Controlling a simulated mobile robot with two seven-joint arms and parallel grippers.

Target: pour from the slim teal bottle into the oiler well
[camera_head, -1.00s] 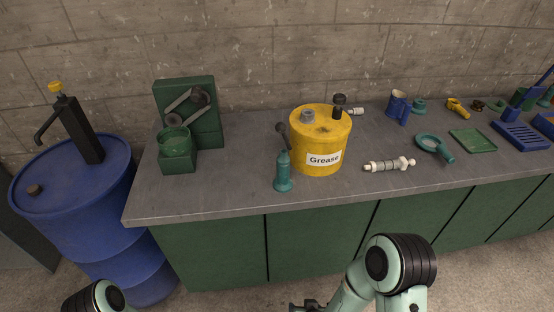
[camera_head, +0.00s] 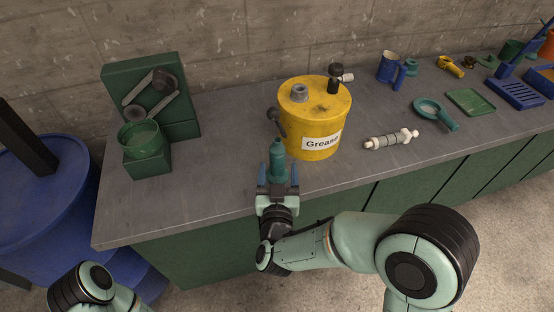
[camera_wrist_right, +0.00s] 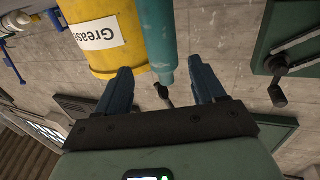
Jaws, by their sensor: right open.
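The slim teal bottle (camera_head: 278,163) stands upright near the front edge of the counter, just in front of the yellow grease can; it also shows in the right wrist view (camera_wrist_right: 157,38). My right gripper (camera_head: 278,177) is at the bottle from the front, with a finger on either side of it. In the right wrist view the fingers (camera_wrist_right: 161,85) are spread, with gaps to the bottle. The oiler well (camera_head: 142,138) is a round green cup on a green block at the counter's left. My left gripper is out of view.
The yellow grease can (camera_head: 318,115) stands close behind and right of the bottle. A dark green stand (camera_head: 165,75) with grey arms rises behind the well. A white-tipped cylinder (camera_head: 390,139) lies to the right. The counter (camera_head: 215,165) between well and bottle is clear.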

